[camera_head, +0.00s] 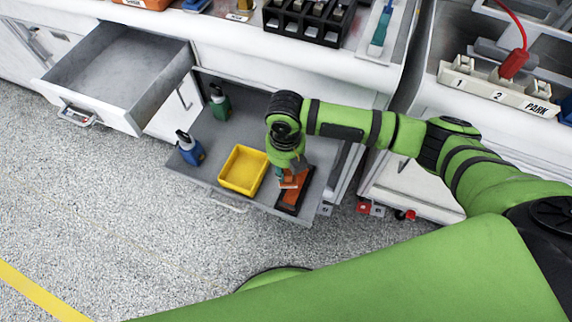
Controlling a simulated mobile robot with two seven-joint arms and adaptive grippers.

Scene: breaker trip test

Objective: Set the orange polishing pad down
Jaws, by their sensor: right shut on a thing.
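My right gripper (286,174) points down over the right part of a grey pulled-out shelf (222,155). It is shut on the orange polishing pad (290,181), which is partly hidden by the gripper. Directly under the pad, a dark tray-like piece with a reddish-brown surface (293,203) lies on the shelf. I cannot tell whether the pad touches it. My left gripper is not in view.
A yellow bin (240,186) stands on the shelf just left of the gripper. A blue bottle (188,150) and a green bottle (218,104) stand further left. An open, empty drawer (118,65) juts out at upper left. Speckled floor (130,220) is clear in front.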

